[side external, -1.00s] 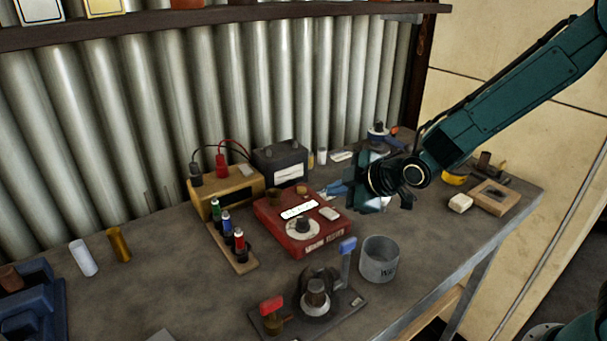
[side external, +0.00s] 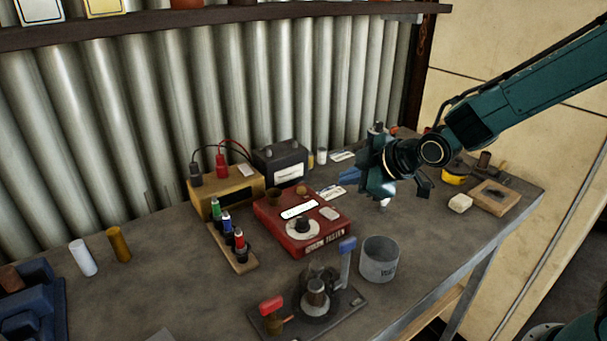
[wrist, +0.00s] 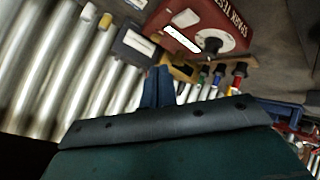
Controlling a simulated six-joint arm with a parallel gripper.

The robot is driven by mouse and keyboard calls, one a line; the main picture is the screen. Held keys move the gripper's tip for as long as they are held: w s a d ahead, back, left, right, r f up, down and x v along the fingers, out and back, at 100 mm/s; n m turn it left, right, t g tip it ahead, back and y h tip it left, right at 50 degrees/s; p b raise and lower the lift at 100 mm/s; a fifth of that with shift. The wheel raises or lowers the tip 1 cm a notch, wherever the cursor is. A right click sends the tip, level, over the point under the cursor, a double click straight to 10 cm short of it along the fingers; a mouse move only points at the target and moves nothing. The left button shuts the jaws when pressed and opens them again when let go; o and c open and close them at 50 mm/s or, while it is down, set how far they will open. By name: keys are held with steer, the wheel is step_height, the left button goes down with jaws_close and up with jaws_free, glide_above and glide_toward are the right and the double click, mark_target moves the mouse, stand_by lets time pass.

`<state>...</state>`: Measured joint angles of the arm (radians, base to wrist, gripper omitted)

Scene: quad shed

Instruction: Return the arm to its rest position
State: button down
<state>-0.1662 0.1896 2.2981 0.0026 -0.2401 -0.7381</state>
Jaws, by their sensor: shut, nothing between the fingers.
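My teal arm reaches in from the right in the side view. My gripper (side external: 358,180) is raised above the bench, a little right of and behind the red spark tester (side external: 302,222). Its blue fingers point left and hold nothing. In the wrist view my gripper (wrist: 158,88) shows its two blue fingers close together, with the red tester (wrist: 195,25) beyond them. The gripper appears clear of the things around it, though the exact gap cannot be told.
A grey can (side external: 379,260), a black lever fixture (side external: 310,305) and a battery (side external: 281,163) stand on the bench (side external: 190,290). A wooden rack (side external: 232,250) holds coloured pieces. The front-left bench is mostly clear.

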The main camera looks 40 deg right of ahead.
steer(key=s+d+r+m+g, duration=0.1)
steer(key=s+d+r+m, duration=0.1)
steer(key=s, duration=0.7)
steer(key=s+d+r+m+g+h, duration=0.1)
steer(key=s+m, duration=0.4)
steer(key=s, duration=0.5)
steer(key=s+d+r+m+g, duration=0.2)
steer(key=s+d+r+m, duration=0.1)
steer(key=s, duration=0.6)
step_height(320, 180, up, 2)
steer(key=shift+s+d+r+h, duration=0.2)
steer(key=shift+d+r+h, duration=0.1)
steer(key=shift+d, duration=0.55)
steer(key=shift+w, duration=0.1)
